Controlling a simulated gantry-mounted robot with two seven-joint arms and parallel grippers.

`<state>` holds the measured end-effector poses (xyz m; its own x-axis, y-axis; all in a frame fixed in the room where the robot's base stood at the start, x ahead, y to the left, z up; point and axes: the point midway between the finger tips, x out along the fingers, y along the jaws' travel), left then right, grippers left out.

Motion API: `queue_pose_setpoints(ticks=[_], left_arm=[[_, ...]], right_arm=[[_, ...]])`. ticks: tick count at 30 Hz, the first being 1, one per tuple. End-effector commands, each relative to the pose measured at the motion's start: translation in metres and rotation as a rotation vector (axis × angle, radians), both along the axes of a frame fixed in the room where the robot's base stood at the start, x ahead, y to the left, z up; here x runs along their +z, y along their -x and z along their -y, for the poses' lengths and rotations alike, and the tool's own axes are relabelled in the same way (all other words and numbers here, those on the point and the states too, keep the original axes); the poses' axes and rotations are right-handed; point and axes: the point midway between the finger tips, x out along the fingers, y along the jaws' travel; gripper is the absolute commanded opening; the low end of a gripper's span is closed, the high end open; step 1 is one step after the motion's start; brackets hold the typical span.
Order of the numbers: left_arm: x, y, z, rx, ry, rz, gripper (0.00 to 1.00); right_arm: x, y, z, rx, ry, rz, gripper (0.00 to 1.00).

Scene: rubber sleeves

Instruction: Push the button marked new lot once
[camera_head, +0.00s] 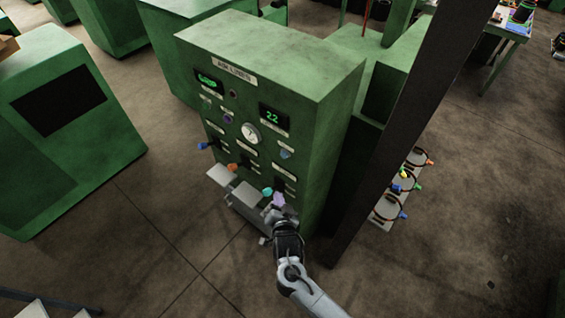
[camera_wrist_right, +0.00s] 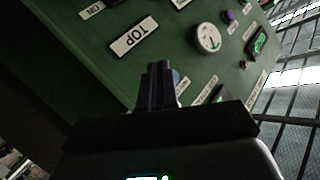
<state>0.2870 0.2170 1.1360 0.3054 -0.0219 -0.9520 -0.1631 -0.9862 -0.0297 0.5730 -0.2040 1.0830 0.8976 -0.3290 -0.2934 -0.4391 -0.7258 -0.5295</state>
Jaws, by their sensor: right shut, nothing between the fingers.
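A green control cabinet (camera_head: 330,75) stands in the middle of the head view. Its front has a purple button (camera_head: 227,118), a dark round button (camera_head: 232,93) and a blue button (camera_head: 285,153). The small labels are too small to read, so I cannot tell which is marked new lot. My right gripper (camera_head: 278,212) is low in front of the panel's right side. In the right wrist view its fingers (camera_wrist_right: 160,72) are shut and empty, pointing at the panel and partly hiding a blue part. The purple button (camera_wrist_right: 228,16) also shows there. My left gripper is not in view.
A white gauge (camera_head: 250,133) and a green display (camera_head: 273,117) are on the panel. A dark post (camera_head: 400,130) stands right of the cabinet.

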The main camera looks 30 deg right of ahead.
Motion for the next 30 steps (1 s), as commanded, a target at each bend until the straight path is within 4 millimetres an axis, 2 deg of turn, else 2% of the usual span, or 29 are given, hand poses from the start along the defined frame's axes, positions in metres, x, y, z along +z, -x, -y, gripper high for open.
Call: queue_pose_setpoints(ticks=[1, 3, 9, 15, 30], left_arm=[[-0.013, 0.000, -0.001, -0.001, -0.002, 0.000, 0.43], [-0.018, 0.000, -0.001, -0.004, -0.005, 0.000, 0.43], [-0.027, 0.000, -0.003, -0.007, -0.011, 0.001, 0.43], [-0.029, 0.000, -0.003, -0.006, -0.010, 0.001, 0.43], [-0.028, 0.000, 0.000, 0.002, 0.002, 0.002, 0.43]], right_arm=[[0.001, -0.017, -0.007, -0.010, 0.000, 0.041, 0.00], [0.010, -0.033, -0.014, -0.020, 0.001, 0.081, 0.00], [0.030, -0.060, -0.028, -0.028, 0.001, 0.146, 0.00], [0.037, -0.067, -0.032, -0.028, 0.002, 0.163, 0.00], [0.038, -0.068, -0.031, -0.027, 0.002, 0.164, 0.00]])
